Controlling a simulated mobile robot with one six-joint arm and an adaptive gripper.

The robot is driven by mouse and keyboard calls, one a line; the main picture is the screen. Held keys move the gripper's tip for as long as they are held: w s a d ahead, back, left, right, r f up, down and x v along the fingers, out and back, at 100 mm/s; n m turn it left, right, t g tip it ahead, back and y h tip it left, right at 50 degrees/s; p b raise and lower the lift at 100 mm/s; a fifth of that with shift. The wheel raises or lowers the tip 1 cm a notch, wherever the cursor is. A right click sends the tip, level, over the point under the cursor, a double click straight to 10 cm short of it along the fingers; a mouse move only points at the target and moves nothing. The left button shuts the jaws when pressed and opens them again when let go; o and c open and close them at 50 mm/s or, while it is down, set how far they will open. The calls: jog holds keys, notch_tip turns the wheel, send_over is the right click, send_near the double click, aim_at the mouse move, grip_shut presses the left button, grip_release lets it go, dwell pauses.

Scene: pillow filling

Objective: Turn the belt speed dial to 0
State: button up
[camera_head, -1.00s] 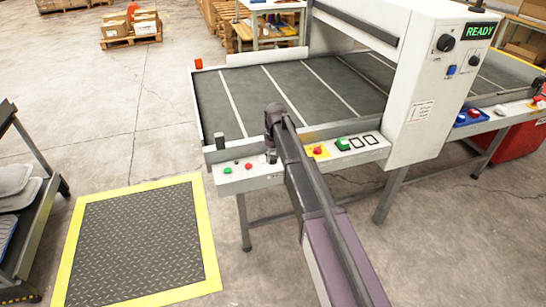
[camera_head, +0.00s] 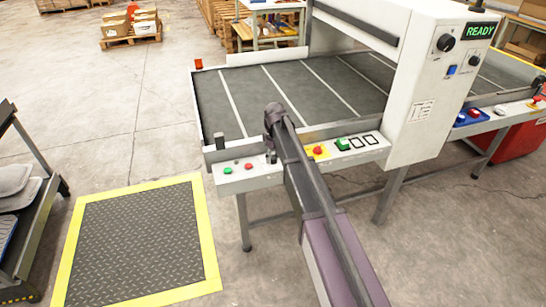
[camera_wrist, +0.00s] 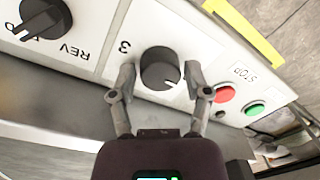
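The black round dial (camera_wrist: 160,68) sits on the white control panel in the wrist view, with a printed "3" beside it on the left. The rest of its scale is hidden or out of view. My gripper (camera_wrist: 163,82) is open, with one finger on each side of the dial; I cannot tell whether either finger touches it. In the head view my gripper (camera_head: 271,158) is at the front panel of the belt machine, and my arm hides much of the dial there.
A red button (camera_wrist: 224,95) and a green button (camera_wrist: 255,109) sit right of the dial, near a "STOP" label. Another black knob (camera_wrist: 42,18) marked "REV" is on the left. A yellow-edged floor mat (camera_head: 135,245) lies left of the machine.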

aim_at(275, 158)
jog(key=shift+o, duration=0.3)
jog(key=shift+m, duration=0.5)
jog(key=m, duration=0.4)
jog(key=shift+m, duration=0.4)
jog(key=m, duration=0.6)
notch_tip(275, 158, up, 14)
jog(key=p, duration=1.4)
jog(key=s+d+r+p, duration=0.2)
jog(key=s+d, duration=1.3)
jog(key=s, duration=0.5)
jog(key=shift+d+r+n+p, duration=0.3)
jog(key=shift+d+p, duration=0.05)
jog(key=shift+d, duration=0.05)
